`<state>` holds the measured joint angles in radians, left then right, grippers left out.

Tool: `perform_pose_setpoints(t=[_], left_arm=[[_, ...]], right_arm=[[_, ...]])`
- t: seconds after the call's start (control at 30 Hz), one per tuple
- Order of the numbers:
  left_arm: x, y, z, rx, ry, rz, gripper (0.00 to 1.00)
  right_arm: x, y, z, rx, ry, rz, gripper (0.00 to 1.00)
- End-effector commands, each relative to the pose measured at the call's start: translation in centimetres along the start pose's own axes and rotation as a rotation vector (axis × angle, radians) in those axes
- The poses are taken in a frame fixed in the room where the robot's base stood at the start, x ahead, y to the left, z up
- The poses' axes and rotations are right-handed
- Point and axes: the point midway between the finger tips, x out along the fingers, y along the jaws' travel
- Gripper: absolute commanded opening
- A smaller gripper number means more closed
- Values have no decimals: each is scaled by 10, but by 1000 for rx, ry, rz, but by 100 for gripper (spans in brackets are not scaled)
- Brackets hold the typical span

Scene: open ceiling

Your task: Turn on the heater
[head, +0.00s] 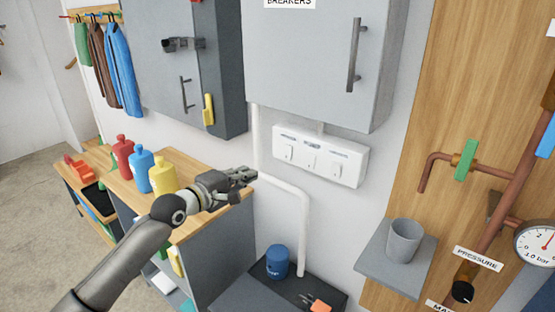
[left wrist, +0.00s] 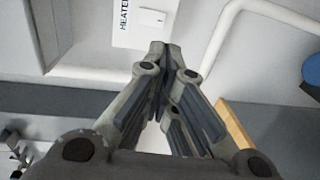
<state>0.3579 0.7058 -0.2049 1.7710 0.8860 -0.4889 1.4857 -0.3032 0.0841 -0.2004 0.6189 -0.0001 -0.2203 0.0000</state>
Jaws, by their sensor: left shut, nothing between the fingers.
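A white switch panel (head: 350,172) with several small rocker switches is fixed to the wall below a grey cabinet. In the left wrist view, a HEATER label (left wrist: 125,14) sits beside one white switch (left wrist: 152,18), at the panel end nearest my gripper. This looks like the leftmost switch (head: 288,152) in the head view, where the labels are too small to read. My left gripper (head: 254,174) is shut and empty, to the left of and a little below the panel, apart from it. The fingertips (left wrist: 160,46) are together in the left wrist view. My right gripper is not in view.
A white pipe (head: 303,230) runs down the wall beside my gripper. A wooden counter with red, blue and yellow bottles (head: 162,174) stands at left. A grey cabinet (head: 305,60) hangs above the panel. A grey cup (head: 404,240) stands on a shelf at right.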

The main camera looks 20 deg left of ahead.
Motion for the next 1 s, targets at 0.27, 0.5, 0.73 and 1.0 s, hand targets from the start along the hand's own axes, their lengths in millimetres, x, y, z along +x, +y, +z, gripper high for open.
perform_pose_setpoints(t=[0.27,0.5,0.73,1.0], left_arm=[[34,3,0,-1,1,2,0],[73,2,0,0,1,1,0],[106,1,0,1,1,0,0],[132,0,0,1,0,0,0]], right_arm=[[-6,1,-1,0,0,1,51],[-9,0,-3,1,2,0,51],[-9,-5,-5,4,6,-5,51],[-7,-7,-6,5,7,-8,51]])
